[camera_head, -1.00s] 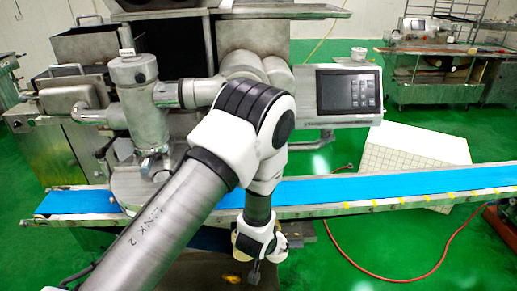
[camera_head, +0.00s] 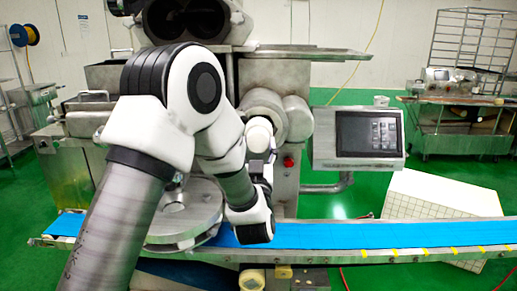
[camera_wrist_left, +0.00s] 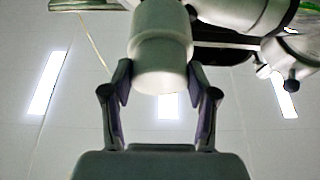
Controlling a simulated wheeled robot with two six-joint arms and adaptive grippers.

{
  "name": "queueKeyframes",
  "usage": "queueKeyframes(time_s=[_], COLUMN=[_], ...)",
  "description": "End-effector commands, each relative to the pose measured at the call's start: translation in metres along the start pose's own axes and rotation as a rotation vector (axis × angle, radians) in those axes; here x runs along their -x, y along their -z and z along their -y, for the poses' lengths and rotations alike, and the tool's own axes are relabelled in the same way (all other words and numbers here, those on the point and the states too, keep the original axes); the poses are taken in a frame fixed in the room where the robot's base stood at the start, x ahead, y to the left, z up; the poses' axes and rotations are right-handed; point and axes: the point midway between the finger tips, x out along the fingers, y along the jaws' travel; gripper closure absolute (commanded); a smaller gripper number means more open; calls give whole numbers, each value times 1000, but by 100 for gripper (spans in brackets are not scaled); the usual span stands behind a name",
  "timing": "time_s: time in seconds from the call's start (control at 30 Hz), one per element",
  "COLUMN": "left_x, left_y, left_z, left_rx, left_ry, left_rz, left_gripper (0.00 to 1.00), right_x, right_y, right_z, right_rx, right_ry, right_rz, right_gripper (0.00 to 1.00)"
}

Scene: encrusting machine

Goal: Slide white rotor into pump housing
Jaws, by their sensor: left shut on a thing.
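My left gripper (camera_wrist_left: 161,88) is shut on the white rotor (camera_wrist_left: 160,62), a pale stepped cylinder, with one finger on each side of it. In the head view the rotor (camera_head: 259,134) stands above my bent wrist, pointing up in front of two grey metal cylinders. The gripper fingers are small and partly hidden there. The machine's body with two dark round openings (camera_head: 203,17), perhaps the pump housing, is at the top, higher than the rotor and to its left. The rotor looks apart from these openings. My right gripper is out of view.
A blue conveyor belt (camera_head: 380,235) crosses in front of the machine. The grey cylinders (camera_head: 298,118) and a control panel (camera_head: 368,134) are close right of the rotor. A flat metal tray (camera_head: 312,54) juts out above. Small pale parts (camera_head: 252,280) sit below the belt.

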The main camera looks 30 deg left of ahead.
Motion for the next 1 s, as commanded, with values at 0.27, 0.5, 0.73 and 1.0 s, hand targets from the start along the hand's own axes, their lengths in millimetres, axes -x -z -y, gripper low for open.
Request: queueKeyframes(time_s=[0.27,0.5,0.73,1.0], left_x=[-20,-19,-18,-16], left_y=[-27,-29,-30,-31], left_z=[-1,-1,-1,-1], left_rx=[0,1,1,1], left_ry=[-2,-2,-2,-3], left_rz=[-2,-1,-1,-1], left_gripper=[92,92,92,92], right_x=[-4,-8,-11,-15], right_y=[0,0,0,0], right_z=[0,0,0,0], right_rx=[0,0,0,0], right_ry=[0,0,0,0], right_rz=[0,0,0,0], right_gripper=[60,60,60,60])
